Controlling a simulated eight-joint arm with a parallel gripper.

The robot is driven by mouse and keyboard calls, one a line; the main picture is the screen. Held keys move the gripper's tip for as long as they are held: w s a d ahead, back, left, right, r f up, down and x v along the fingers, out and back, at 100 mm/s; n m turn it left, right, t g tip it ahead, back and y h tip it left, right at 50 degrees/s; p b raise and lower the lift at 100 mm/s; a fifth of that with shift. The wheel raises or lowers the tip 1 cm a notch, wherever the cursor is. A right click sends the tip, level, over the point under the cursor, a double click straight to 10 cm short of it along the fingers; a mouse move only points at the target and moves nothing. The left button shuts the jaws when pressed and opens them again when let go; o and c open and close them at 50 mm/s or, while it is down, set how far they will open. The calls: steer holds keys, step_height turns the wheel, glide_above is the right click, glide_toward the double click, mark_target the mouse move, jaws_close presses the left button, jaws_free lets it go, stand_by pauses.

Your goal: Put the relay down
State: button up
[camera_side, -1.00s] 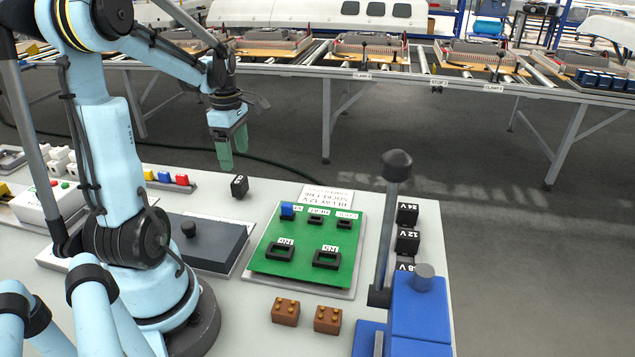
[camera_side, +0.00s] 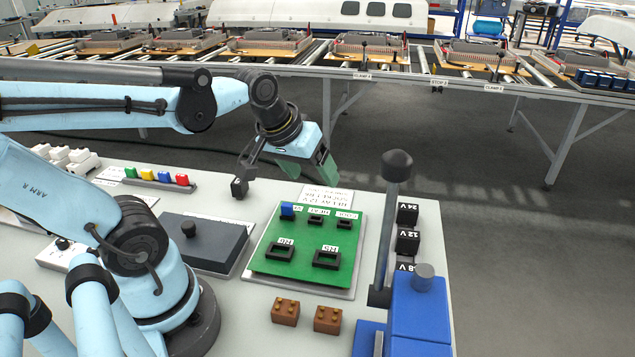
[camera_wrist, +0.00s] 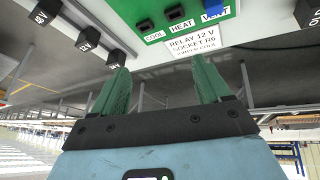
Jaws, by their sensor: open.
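My gripper (camera_side: 309,168) has two green fingers. It hangs in the air beyond the far edge of the green board, tilted. In the wrist view my gripper (camera_wrist: 162,88) has its fingers wide apart with nothing between them. A lone small black relay block (camera_side: 239,188) stands on the bench left of the board, partly overlapped by a dark part of my wrist. Several black blocks with voltage labels stand right of the board, including 24 V (camera_side: 407,214) and 12 V (camera_side: 407,240). Which one the task means cannot be told.
The green board (camera_side: 305,270) has empty black sockets and a blue piece (camera_side: 287,211) in one. A card reading RELAY 12 V (camera_wrist: 198,54) lies at its far edge. A dark grey box (camera_side: 200,242) is to the left; a blue lever device (camera_side: 420,305) is front right.

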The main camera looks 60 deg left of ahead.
steer(key=d+m, duration=0.1)
steer(key=d+m+t, duration=0.1)
steer(key=d+m, duration=0.1)
steer(key=d+m+h, duration=0.1)
steer(key=d+m, duration=0.1)
steer(key=shift+s+d+f, duration=0.15)
steer(key=shift+s+f, duration=0.15)
steer(key=shift+s, duration=0.05)
